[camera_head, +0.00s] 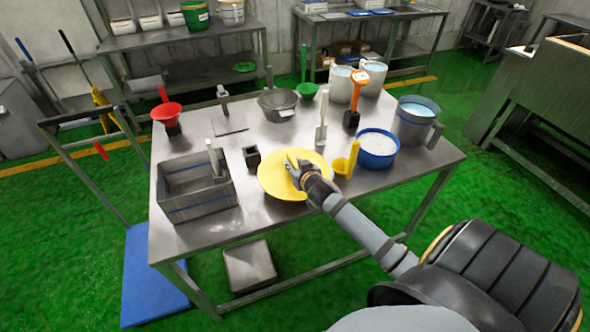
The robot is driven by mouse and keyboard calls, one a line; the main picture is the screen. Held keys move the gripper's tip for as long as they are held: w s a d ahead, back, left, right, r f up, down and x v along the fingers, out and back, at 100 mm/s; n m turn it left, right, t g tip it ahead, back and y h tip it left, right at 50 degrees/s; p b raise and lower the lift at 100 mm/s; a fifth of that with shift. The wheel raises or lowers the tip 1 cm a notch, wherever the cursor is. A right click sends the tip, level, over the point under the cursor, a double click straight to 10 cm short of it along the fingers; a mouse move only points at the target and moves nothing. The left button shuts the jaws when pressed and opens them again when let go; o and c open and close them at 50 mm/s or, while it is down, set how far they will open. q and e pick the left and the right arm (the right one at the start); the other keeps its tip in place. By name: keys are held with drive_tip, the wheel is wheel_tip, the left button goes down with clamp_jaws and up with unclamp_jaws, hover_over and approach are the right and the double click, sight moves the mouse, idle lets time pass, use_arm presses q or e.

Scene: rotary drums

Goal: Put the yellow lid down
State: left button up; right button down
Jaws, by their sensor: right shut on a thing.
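The yellow lid (283,188) is a round disc at the front middle of the steel table. It looks level and at or close to the table top; I cannot tell whether it touches. My right gripper (297,170) reaches in from the lower right and is shut on the lid near its middle. The gripper hides part of the lid's right side. My left gripper is not in view.
The steel table (213,228) holds a grey bin (203,203) left of the lid and a small dark cup (252,157) behind it. A yellow scoop (346,163) and a blue bowl (377,150) stand to the right. Bare table lies near the front edge.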

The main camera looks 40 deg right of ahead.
drive_tip(key=shift+w+d+f, duration=0.3)
drive_tip(key=shift+w+f, duration=0.1)
drive_tip(key=shift+f, duration=0.2)
wheel_tip(320, 180, down, 3)
drive_tip(key=shift+f, duration=0.1)
drive_tip(key=shift+f, duration=0.15)
drive_tip(key=c, duration=1.2)
unclamp_jaws()
